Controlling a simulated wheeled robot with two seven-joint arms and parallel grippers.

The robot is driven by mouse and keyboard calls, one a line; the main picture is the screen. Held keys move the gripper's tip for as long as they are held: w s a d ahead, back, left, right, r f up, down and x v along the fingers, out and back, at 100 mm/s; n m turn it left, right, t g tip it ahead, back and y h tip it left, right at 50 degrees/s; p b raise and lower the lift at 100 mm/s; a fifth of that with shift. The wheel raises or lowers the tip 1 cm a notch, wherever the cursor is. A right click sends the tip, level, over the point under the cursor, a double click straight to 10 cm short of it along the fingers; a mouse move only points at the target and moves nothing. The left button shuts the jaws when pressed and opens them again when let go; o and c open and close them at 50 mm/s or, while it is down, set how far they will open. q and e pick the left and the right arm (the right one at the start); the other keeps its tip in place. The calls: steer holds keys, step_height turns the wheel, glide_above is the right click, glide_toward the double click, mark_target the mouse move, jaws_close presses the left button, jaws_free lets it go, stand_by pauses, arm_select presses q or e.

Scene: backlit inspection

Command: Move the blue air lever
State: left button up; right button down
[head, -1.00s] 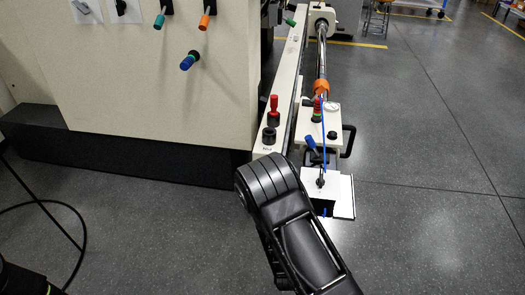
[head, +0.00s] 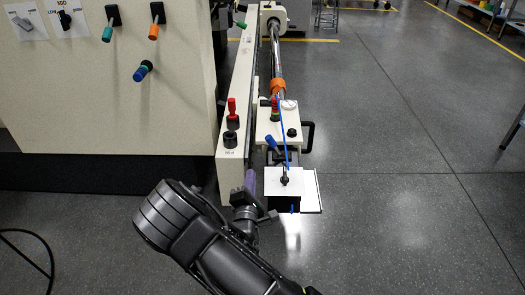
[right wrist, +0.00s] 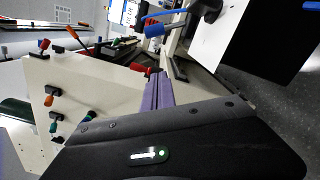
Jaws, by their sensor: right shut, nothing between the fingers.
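A short blue lever (head: 271,141) sticks out at the left of the small cream box near the end of the rail; I take it for the air lever. In the right wrist view a blue lever end (right wrist: 153,30) shows at the top, beyond the fingers. My right gripper (head: 251,179) has purple fingers, shut and empty, below the blue lever and left of the white block. The closed fingers show in the right wrist view (right wrist: 158,92), apart from the lever. My left gripper is out of view.
A white block (head: 284,182) with a black fitting and a blue hose stands right of my gripper. A red-topped knob (head: 232,108) sits on the cream rail. A blue-handled control (head: 143,70) is on the cabinet panel. Open floor lies to the right.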

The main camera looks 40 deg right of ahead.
mark_target(274, 146)
steer(key=w+d+r+b, duration=0.2)
steer(key=w+d+b, duration=0.2)
steer(key=d, duration=0.5)
steer(key=shift+w+d, duration=0.3)
steer(key=shift+w, duration=0.8)
steer(key=shift+r, duration=0.2)
